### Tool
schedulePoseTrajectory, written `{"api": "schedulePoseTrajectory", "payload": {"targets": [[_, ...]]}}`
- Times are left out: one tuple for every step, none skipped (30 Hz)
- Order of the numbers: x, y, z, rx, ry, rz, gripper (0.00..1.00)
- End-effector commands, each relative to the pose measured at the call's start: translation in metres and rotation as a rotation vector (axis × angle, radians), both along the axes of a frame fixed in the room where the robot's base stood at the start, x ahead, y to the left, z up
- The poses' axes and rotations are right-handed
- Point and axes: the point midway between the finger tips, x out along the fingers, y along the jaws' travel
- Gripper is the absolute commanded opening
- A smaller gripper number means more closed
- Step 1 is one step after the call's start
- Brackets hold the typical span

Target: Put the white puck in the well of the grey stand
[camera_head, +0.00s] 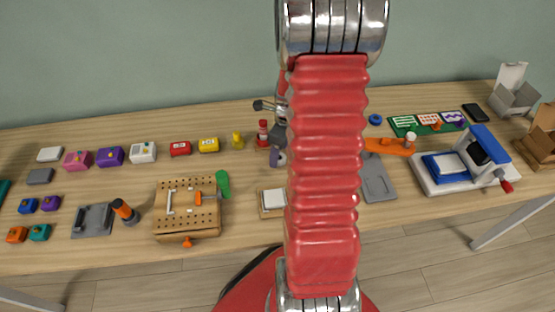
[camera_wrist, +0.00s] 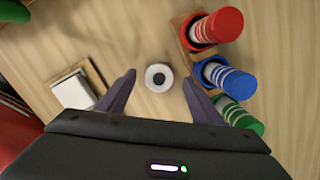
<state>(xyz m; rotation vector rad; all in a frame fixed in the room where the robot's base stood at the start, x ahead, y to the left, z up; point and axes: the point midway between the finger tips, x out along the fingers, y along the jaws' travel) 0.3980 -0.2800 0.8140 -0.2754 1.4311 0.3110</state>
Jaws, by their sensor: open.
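A small white round piece with a dark centre (camera_wrist: 159,77), which looks like the white puck, lies on the wooden table in the wrist view. My gripper (camera_wrist: 159,80) is open, with its two dark fingers apart on the left and right of it in the picture. No contact with it shows. In the head view my red arm covers this spot. No grey stand shows in the wrist view. In the head view a flat grey plate (camera_head: 377,180) lies right of my arm; I cannot tell whether it is the stand.
In the wrist view red (camera_wrist: 218,26), blue (camera_wrist: 228,77) and green (camera_wrist: 240,115) striped cylinders are close on the right. A white block (camera_wrist: 73,92) on a wooden base is on the left. A wooden pegboard box (camera_head: 187,222) stands left of my arm in the head view.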

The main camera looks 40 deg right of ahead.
Motion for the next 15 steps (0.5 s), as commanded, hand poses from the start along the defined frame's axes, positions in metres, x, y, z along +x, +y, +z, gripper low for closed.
{"api": "schedulePoseTrajectory", "payload": {"targets": [[0.0001,0.0009,-0.0067,0.003,0.002,-0.001,0.60],[0.0004,0.0010,-0.0092,0.002,0.002,0.000,0.60],[0.0010,0.0009,-0.0119,0.001,0.002,0.000,0.60],[0.0012,0.0009,-0.0135,0.001,0.001,0.000,0.60],[0.0014,0.0010,-0.0148,0.000,0.001,0.001,0.60],[0.0016,0.0010,-0.0158,0.000,0.001,0.001,0.60],[0.0016,0.0010,-0.0162,0.000,0.001,0.001,0.60],[0.0016,0.0010,-0.0163,0.000,0.001,0.001,0.60],[0.0017,0.0010,-0.0161,0.000,0.000,0.001,0.60],[0.0017,0.0010,-0.0161,0.000,0.000,0.001,0.60],[0.0017,0.0010,-0.0160,0.000,0.000,0.001,0.60],[0.0017,0.0011,-0.0160,0.000,0.000,0.001,0.60],[0.0016,0.0011,-0.0159,0.000,0.000,0.001,0.60],[0.0017,0.0011,-0.0159,0.000,0.000,0.001,0.60],[0.0017,0.0011,-0.0159,0.000,0.000,0.001,0.60]]}}
